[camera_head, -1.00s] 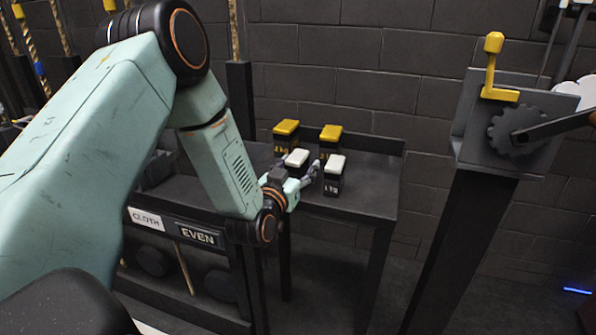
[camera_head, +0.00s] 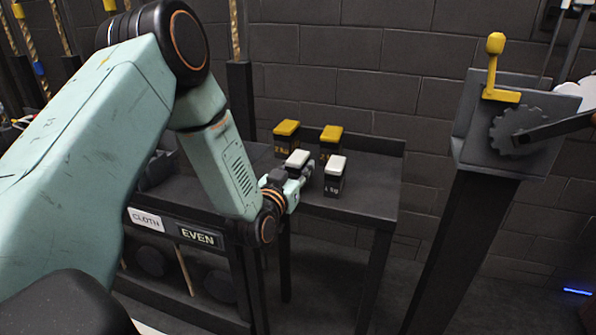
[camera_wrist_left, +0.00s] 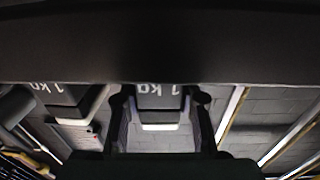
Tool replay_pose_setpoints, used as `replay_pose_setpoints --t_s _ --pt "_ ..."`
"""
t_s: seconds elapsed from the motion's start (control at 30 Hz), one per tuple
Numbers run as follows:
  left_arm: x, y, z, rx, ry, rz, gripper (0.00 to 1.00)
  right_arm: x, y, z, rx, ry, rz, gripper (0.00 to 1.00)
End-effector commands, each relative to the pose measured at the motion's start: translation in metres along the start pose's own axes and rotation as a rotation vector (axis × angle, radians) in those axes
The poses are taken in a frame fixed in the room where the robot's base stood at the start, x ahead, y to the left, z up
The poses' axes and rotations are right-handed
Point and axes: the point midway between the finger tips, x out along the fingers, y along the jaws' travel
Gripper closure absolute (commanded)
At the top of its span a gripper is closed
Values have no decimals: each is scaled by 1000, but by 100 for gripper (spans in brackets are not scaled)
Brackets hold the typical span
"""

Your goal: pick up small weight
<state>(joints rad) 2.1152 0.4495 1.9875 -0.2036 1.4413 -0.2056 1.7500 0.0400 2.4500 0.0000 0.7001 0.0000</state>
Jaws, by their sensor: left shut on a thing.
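A small dark weight with a white top (camera_head: 298,158) is on the left of the front pair on the dark table (camera_head: 362,196). My left gripper (camera_head: 302,174) reaches it from the front and is shut on it. In the left wrist view this weight (camera_wrist_left: 160,100), marked 1 kg, sits between the two fingers. I cannot tell whether it touches the table. A second white-topped weight (camera_head: 334,177) stands to the right, apart from the gripper; another 1 kg weight (camera_wrist_left: 68,98) shows at left in the wrist view. My right gripper is not in view.
Two larger yellow-topped weights, one at left (camera_head: 286,134) and one at right (camera_head: 331,141), stand behind. A pedestal with a yellow lever (camera_head: 493,70) and a gear stands at right. A panel with an EVEN sign (camera_head: 198,236) is below. The table's right side is clear.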

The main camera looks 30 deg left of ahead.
Motion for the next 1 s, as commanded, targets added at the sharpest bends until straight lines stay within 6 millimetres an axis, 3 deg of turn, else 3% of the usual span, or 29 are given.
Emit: replay_pose_setpoints --t_s 0.37,0.8,1.0 --pt "2 0 -13 -1 14 -1 100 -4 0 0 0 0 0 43" --pt "1 0 -85 -2 15 -1 100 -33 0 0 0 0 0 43" --pt "1 0 -103 -1 13 -1 100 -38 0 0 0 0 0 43"
